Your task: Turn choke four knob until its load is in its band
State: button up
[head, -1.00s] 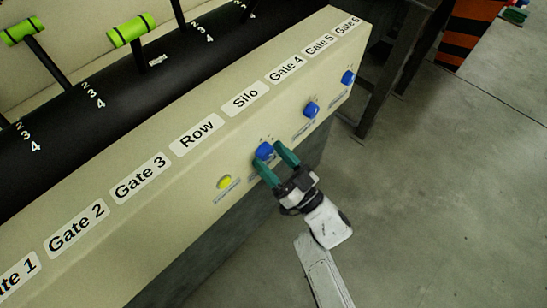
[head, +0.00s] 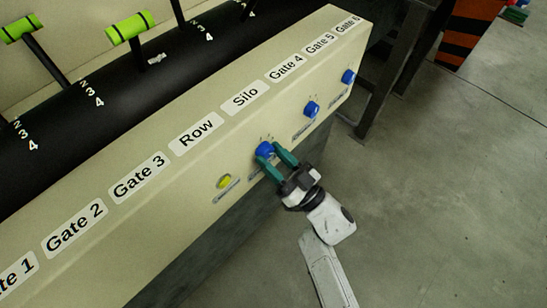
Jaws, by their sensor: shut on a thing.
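My gripper (head: 276,160) has its two green fingers on either side of a blue knob (head: 264,150) on the front face of the cream panel (head: 160,233). It is shut on that knob, which sits below the Silo and Gate 4 labels. The fingers cover part of the knob. The small plate under it is partly hidden and too small to read. I cannot tell from lettering whether this is choke four. No load reading or band is legible.
Two more blue knobs (head: 311,109) (head: 348,76) sit farther right on the panel, and a yellow button (head: 224,181) sits to the left. Green-handled levers (head: 127,29) rise behind. A dark metal frame (head: 393,70) stands past the panel's right end. The concrete floor (head: 440,210) at right is clear.

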jog(key=n+g, duration=0.1)
jog(key=n, duration=0.2)
jog(key=n+g+y+b, duration=0.1)
jog(key=n+g, duration=0.1)
jog(key=n, duration=0.2)
jog(key=shift+w+d, duration=0.1)
jog(key=shift+d, duration=0.05)
jog(key=shift+n+g, duration=1)
jog(key=shift+n, duration=0.9)
jog(key=o, duration=1.1)
jog(key=shift+r, duration=0.1)
jog(key=shift+c, duration=0.2)
jog(key=v, duration=1)
jog(key=shift+d+f, duration=0.25)
jog(key=shift+d, duration=0.1)
